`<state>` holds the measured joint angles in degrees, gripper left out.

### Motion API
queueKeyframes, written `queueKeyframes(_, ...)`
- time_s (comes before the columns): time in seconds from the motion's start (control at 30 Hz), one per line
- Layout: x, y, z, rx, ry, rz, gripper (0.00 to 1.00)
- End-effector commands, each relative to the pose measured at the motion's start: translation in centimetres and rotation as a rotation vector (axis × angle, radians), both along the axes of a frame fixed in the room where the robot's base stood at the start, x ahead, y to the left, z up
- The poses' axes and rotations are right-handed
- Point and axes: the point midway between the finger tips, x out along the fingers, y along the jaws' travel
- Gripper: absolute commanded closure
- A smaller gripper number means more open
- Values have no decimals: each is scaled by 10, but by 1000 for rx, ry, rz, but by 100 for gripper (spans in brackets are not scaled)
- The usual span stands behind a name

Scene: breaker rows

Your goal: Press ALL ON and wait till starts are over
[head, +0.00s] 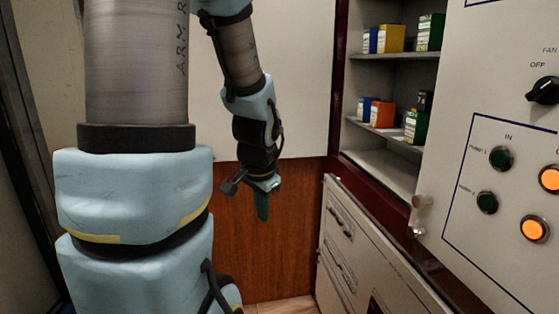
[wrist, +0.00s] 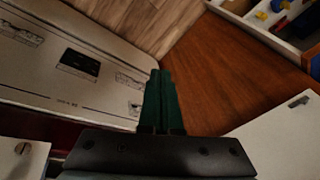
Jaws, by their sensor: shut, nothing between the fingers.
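My gripper (head: 262,205) hangs pointing down in the head view, in front of the wood-panelled wall and left of the cabinet. Its green fingers are shut and empty; they also show in the wrist view (wrist: 162,100). A light panel (head: 480,225) stands at the right edge of the head view, well apart from my gripper. It bears dark green round lamps or buttons in the IN column (head: 500,158), lit orange ones (head: 534,229) beside them, and a black FAN knob (head: 545,91) near OFF. No ALL ON label is readable in either view.
Shelves (head: 390,56) with small coloured boxes (head: 391,38) stand behind the panel. Below them is a light drawer cabinet (head: 345,250) with handles, which also shows in the wrist view (wrist: 65,65).

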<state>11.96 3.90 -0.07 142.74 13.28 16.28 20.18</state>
Motion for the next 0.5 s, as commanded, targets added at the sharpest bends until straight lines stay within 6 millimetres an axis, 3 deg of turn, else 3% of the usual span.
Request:
queueKeyframes(0.1, -34, 21, -7, -97, 98, 374, 100)
queueKeyframes(0.2, -51, 27, -10, -145, 149, 566, 100)
queueKeyframes(0.5, -59, 28, -11, -169, 175, 662, 100)
